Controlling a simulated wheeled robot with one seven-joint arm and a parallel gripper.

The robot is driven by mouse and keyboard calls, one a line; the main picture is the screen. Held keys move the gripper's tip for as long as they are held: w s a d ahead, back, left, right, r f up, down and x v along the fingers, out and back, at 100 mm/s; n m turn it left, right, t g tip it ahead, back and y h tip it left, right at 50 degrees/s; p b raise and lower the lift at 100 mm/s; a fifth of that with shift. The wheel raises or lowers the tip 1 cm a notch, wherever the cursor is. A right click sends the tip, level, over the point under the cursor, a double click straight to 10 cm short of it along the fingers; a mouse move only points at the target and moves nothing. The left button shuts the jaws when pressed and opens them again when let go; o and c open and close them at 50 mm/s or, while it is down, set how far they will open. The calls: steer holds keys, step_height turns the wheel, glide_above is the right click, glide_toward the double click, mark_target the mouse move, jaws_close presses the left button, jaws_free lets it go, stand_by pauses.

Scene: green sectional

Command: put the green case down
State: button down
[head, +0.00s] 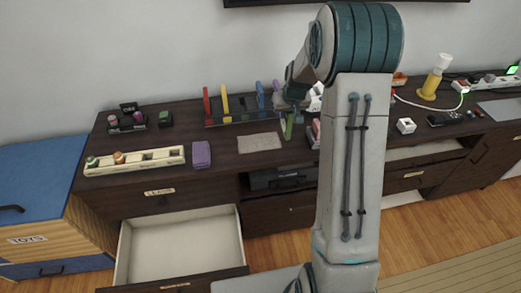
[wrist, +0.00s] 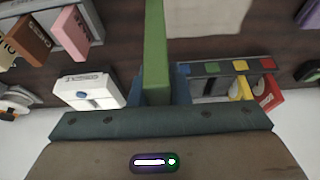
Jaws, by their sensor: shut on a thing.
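The green case (wrist: 156,50) stands out from between the two fingers of my gripper (wrist: 158,92) in the wrist view. My gripper is shut on it. In the head view the green case (head: 289,126) shows as a narrow upright strip below my gripper (head: 291,104), over the dark cabinet top (head: 225,171). It is right of a grey mat (head: 259,143), which is also in the wrist view (wrist: 205,18). I cannot tell whether the case touches the top. My arm hides part of the area to its right.
A dark rack (head: 237,118) with upright red, yellow and blue cases stands behind the mat. A purple block (head: 201,154) and a cream tray (head: 135,161) lie left. A white box (wrist: 88,88) is beside my gripper. An open drawer (head: 182,246) juts out below.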

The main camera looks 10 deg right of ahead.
steer(key=w+d+r+b, duration=0.2)
steer(key=w+d, duration=0.1)
steer(key=d, duration=0.1)
steer(key=shift+w+a+f+p, duration=0.25)
steer(key=shift+a+f+p, duration=0.15)
steer(key=shift+a+f, duration=1.4)
steer(key=shift+w+a+f+p, duration=0.2)
steer(key=shift+a+f+p, duration=0.15)
steer(key=shift+a+f, duration=1.45)
steer(key=shift+w+a+f+p, duration=0.25)
steer(key=shift+a+f+p, duration=0.15)
steer(key=shift+a+f, duration=1.4)
steer(key=shift+a+r, duration=0.3)
steer(key=shift+a, duration=0.1)
steer(key=c, duration=1.4)
jaws_free()
steer(key=shift+o, duration=0.2)
steer(key=shift+r, duration=0.1)
